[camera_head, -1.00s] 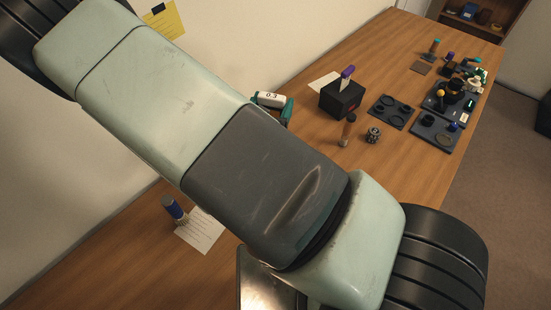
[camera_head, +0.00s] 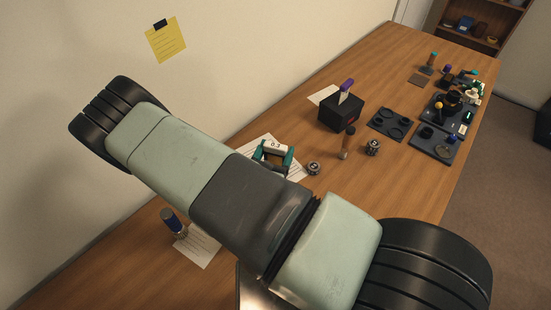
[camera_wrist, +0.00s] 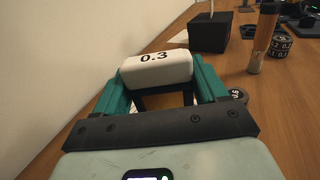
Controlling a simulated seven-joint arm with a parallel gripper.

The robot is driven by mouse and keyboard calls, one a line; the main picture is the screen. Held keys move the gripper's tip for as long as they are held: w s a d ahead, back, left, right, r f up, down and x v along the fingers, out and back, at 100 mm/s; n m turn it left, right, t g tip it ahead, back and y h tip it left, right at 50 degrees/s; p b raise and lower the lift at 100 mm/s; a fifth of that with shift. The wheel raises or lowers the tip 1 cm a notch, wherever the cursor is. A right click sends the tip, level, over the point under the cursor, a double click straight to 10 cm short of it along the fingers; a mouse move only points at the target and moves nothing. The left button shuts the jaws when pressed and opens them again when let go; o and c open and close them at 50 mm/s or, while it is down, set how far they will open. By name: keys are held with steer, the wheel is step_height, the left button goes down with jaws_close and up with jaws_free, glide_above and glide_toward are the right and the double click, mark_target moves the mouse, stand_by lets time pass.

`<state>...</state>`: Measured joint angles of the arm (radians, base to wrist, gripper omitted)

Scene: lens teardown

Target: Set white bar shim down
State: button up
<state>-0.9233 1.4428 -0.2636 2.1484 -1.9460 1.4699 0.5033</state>
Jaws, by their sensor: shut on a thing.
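The white bar shim (camera_wrist: 157,66), marked 0.3, lies crosswise between the two teal fingers of my gripper (camera_wrist: 157,76) in the wrist view. My gripper is shut on it by its two ends. In the head view the white bar shim (camera_head: 275,147) shows over a white paper sheet (camera_head: 262,138) on the wooden table (camera_head: 330,193). I cannot tell whether the shim touches anything below it. My arm hides part of the sheet.
A small dark round weight-like piece (camera_head: 313,168) stands just right of my gripper. A wooden-handled tool (camera_head: 349,142), a numbered dark cylinder (camera_head: 373,147) and a black box (camera_head: 341,112) stand farther off. Dark trays (camera_head: 391,124) lie beyond. The wall is on the left.

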mark_target(275, 162)
steer(key=shift+f, duration=1.45)
steer(key=shift+f, duration=0.15)
steer(key=o, duration=1.1)
steer(key=shift+c, duration=0.2)
